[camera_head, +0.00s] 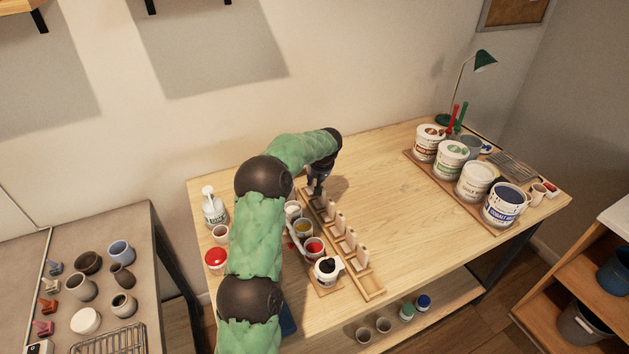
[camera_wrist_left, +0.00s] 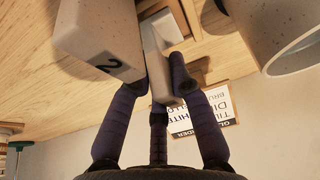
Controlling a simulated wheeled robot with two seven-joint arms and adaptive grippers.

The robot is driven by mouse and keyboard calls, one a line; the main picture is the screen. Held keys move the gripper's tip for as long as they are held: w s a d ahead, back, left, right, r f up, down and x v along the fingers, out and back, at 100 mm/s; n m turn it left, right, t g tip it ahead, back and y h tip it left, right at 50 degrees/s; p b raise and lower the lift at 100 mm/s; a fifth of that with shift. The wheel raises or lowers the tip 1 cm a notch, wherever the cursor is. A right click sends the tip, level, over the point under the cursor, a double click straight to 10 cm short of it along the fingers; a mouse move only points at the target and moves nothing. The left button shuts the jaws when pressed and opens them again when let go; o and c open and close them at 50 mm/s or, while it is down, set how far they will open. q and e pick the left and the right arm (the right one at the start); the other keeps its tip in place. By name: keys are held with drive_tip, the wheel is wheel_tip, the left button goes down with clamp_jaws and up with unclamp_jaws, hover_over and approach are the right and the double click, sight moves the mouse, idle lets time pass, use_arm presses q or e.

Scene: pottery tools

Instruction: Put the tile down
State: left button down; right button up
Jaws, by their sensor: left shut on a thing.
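My left gripper (camera_head: 317,188) is at the far end of the wooden tile rack (camera_head: 371,285), pointing down. In the left wrist view my left gripper (camera_wrist_left: 157,88) is shut on a pale tile (camera_wrist_left: 158,62), seen edge-on between the fingers. Beside it is another speckled tile (camera_wrist_left: 97,38) marked "2". Several pale tiles (camera_head: 351,238) stand upright in a row along the rack. The held tile is mostly hidden by the gripper in the head view, and I cannot tell whether it touches the rack. My right gripper is not in view.
Glaze cups (camera_head: 314,248) and a black-topped pot (camera_head: 327,268) stand left of the rack. A white bottle (camera_head: 213,208) and a red pot (camera_head: 216,258) are at the table's left. Large glaze buckets (camera_head: 474,181) stand at the right. The table's middle is clear.

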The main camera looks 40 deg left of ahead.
use_arm(q)
drive_tip(key=shift+f, duration=0.15)
drive_tip(key=c, duration=1.2)
unclamp_jaws()
drive_tip(key=shift+o, duration=0.2)
drive_tip(key=shift+r, duration=0.35)
drive_tip(key=p+v, duration=0.1)
drive_tip(key=v, duration=1)
drive_tip(key=shift+d+r+p, duration=0.15)
drive_tip(key=shift+r+p, duration=0.15)
drive_tip(key=shift+p, duration=0.1)
